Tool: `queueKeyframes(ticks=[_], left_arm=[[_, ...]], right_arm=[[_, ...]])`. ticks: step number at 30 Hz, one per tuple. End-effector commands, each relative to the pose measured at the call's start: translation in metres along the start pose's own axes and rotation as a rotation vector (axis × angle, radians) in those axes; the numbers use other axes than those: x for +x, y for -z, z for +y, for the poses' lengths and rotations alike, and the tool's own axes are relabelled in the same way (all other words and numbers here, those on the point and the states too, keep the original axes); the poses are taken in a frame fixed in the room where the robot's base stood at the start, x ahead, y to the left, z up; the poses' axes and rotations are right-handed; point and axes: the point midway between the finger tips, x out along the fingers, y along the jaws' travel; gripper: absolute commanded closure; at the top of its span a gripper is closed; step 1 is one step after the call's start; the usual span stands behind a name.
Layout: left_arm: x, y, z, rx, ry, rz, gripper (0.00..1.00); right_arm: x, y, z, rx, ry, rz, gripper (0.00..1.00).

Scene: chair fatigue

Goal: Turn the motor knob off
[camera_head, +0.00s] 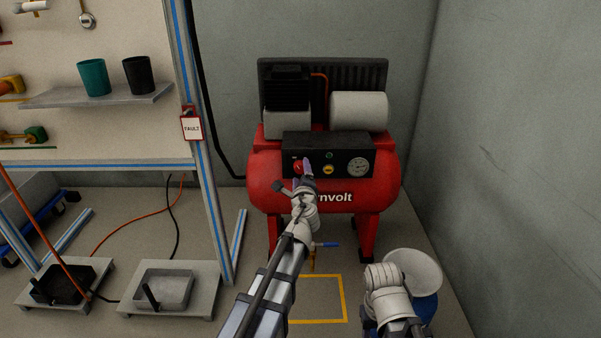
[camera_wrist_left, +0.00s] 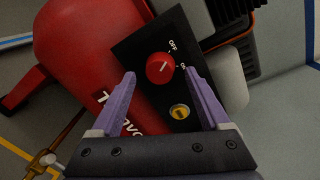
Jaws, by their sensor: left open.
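The red motor knob (camera_wrist_left: 160,68) sits on the black control panel (camera_wrist_left: 150,42) of the red air compressor (camera_head: 370,193). OFF and a partly hidden label that looks like ON are printed beside it. Its small white mark seems to point to the ON side, but it is small. In the head view the knob (camera_head: 298,166) is partly covered by my left gripper (camera_head: 304,167). In the left wrist view the purple fingers of this gripper (camera_wrist_left: 160,73) are open, one on each side of the knob, with gaps. The jaws of my right arm do not show.
A yellow button (camera_wrist_left: 180,112) sits near the knob, and a round gauge (camera_head: 358,167) at the panel's right. A blue bin (camera_head: 423,308) stands near my right arm. A workbench frame (camera_head: 205,190) with a FAULT tag (camera_head: 192,128) is left. A wall stands right.

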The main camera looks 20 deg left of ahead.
Motion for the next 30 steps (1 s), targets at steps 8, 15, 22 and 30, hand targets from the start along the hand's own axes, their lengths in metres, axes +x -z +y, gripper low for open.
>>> queueKeyframes(ticks=[8,15,22,30], left_arm=[[-0.049,-0.001,0.0,0.0,0.0,0.001,0.21],[-0.064,-0.001,0.001,0.0,-0.001,-0.002,0.21],[-0.063,-0.001,0.0,-0.008,-0.005,-0.003,0.21],[-0.113,-0.014,0.009,-0.466,-0.34,-0.122,0.21]], right_arm=[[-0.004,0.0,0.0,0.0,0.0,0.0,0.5],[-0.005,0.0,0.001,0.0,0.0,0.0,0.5],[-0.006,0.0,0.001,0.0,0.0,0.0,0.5],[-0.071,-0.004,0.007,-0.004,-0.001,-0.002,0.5]])
